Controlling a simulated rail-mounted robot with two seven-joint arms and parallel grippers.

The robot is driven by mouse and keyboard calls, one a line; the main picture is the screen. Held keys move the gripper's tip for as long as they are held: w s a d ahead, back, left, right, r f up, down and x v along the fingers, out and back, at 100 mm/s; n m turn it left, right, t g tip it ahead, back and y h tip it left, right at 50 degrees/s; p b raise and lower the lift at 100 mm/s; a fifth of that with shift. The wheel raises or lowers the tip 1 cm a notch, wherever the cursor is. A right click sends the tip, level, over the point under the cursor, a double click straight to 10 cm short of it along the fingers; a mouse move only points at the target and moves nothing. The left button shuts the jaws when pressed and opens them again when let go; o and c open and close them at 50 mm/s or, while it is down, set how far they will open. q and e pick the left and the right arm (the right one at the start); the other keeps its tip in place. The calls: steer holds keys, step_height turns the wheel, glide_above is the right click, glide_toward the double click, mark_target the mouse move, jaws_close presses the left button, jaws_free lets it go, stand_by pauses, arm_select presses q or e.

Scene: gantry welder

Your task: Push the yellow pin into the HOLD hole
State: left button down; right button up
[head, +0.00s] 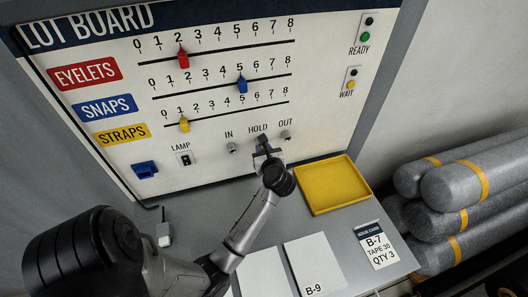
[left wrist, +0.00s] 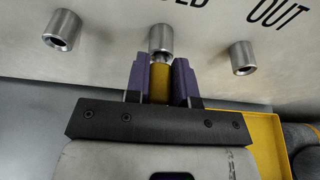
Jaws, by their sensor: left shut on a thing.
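My left gripper (head: 266,150) is at the lot board, just below the HOLD label. In the left wrist view its two purple fingers (left wrist: 160,83) are shut on the yellow pin (left wrist: 160,86). The pin points at the metal HOLD socket (left wrist: 160,38), directly in line with it. The pin's far end is at the socket mouth; I cannot tell how deep it is. The IN socket (head: 231,148) and OUT socket (head: 286,135) stand empty on either side. My right gripper is not in view.
A yellow tray (head: 334,190) lies on the ledge right of the gripper. Cards lie in front, including a B-7 issue card (head: 377,245) and a B-9 card (head: 315,268). The board (head: 215,115) carries sliders (head: 183,60). Grey rolls (head: 455,185) are stacked at right.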

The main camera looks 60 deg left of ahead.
arm_select(q)
steer(key=c, duration=0.9)
jaws_free()
steer(key=shift+d, duration=0.1)
steer(key=shift+b+v, duration=0.9)
steer(key=shift+v, duration=2.75)
